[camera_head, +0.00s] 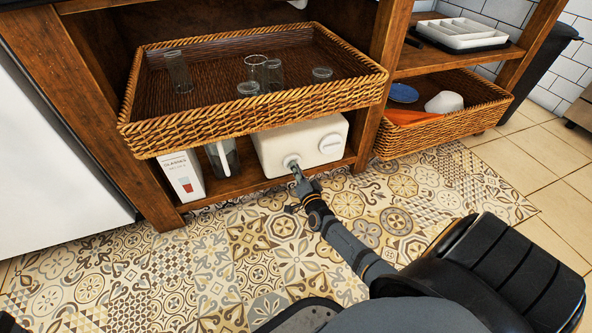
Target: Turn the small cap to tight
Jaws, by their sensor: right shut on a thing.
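A white rounded canister (272,151) lies on the bottom shelf, with its caps facing me. The small cap (290,159) is on the left of its front face, and a larger round cap (330,143) is to the right. My right gripper (296,170) is at the small cap, with its fingers shut on it. The fingers hide part of the cap, and its turn position cannot be told. My left gripper is not in view.
A wicker tray (262,106) with several glasses sits directly above the canister. A white glasses box (182,177) and a glass pitcher (222,157) stand left of it. A wooden post (366,128) stands to the right. The tiled floor in front is clear.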

